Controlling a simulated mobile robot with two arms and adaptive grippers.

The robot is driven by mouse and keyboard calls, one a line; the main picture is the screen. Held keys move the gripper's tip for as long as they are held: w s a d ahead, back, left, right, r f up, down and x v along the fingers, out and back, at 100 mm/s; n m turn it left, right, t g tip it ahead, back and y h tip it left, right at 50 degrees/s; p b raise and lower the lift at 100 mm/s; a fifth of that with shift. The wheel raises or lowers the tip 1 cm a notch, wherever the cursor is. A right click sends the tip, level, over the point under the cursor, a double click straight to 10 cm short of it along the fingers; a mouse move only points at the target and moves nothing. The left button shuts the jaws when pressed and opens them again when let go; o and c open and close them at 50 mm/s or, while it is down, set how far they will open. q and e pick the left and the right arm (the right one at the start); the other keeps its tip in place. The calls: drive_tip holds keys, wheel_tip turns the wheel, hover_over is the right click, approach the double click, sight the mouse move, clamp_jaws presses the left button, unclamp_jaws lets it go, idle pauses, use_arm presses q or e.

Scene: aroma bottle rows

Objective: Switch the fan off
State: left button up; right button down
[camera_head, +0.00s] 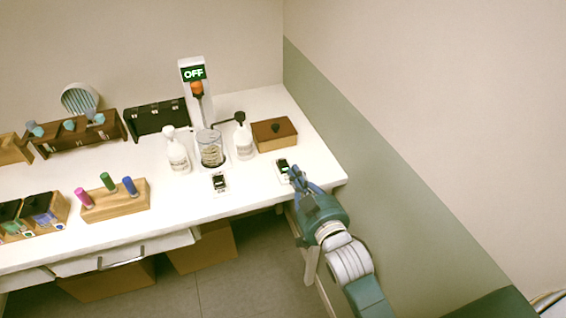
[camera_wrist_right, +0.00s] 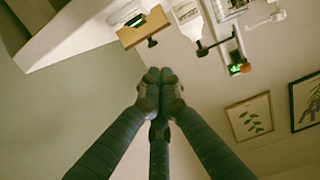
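A round, pale, ribbed thing (camera_head: 79,97) that looks like the fan stands at the back left, partly hidden by a brown rack. A small white box with a black and green face (camera_head: 283,168) lies near the table's front right corner. A similar white box with a dark face (camera_head: 219,184) lies further left. I cannot tell which one belongs to the fan. A post carries a green "OFF" sign (camera_head: 194,73) above an orange lamp (camera_head: 197,89). My right gripper (camera_head: 296,174) is beside the green-faced box; contact is unclear. Its fingertips meet, empty, in the wrist view (camera_wrist_right: 160,75). My left gripper is out of view.
The white table (camera_head: 180,208) holds two white pump bottles (camera_head: 177,154) (camera_head: 243,140), a glass jar (camera_head: 210,150), a brown box (camera_head: 274,134) and a wooden block with colored bottles (camera_head: 115,202). A green-and-cream wall (camera_head: 400,150) stands close on the right.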

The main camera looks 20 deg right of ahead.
drive_tip(key=p, duration=0.2)
hover_over(283, 170)
drive_tip(key=shift+s+f, duration=0.1)
drive_tip(key=shift+f, duration=0.25)
wheel_tip(283, 170, down, 3)
drive_tip(key=shift+r, duration=0.1)
drive_tip(key=shift+f, duration=0.7)
drive_tip(key=shift+p, duration=0.3)
